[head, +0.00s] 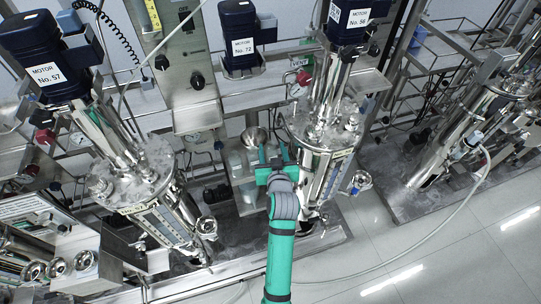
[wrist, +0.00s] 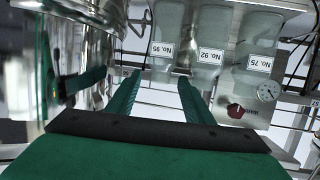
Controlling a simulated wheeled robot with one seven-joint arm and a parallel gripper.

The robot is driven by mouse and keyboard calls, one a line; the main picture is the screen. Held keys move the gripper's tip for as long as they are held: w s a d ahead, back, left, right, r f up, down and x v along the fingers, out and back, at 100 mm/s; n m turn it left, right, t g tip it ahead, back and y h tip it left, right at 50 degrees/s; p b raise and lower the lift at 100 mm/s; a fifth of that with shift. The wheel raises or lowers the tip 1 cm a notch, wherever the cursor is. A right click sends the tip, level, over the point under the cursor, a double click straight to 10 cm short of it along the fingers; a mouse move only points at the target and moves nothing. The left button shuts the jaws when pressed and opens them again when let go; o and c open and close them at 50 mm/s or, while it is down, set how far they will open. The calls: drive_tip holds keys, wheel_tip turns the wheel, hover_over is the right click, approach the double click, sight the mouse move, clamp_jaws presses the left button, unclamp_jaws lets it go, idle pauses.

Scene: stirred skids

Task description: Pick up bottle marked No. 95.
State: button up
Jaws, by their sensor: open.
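The bottle marked No. 95 (wrist: 175,22) is a pale translucent container at the top middle of the wrist view, with a white label. It is the leftmost of three labelled bottles there. My gripper (wrist: 160,78) is open, its two green fingers pointing toward the bottle's label end.
Bottles No. 92 (wrist: 209,30) and No. 75 (wrist: 258,35) stand close beside it. A shiny steel vessel (wrist: 100,22) is close on the left in the wrist view. Open floor (head: 420,255) lies at the lower right in the head view.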

drive_tip(key=shift+x, duration=1.35)
drive_tip(key=shift+c, duration=0.6)
clamp_jaws()
drive_tip(key=shift+r, duration=0.1)
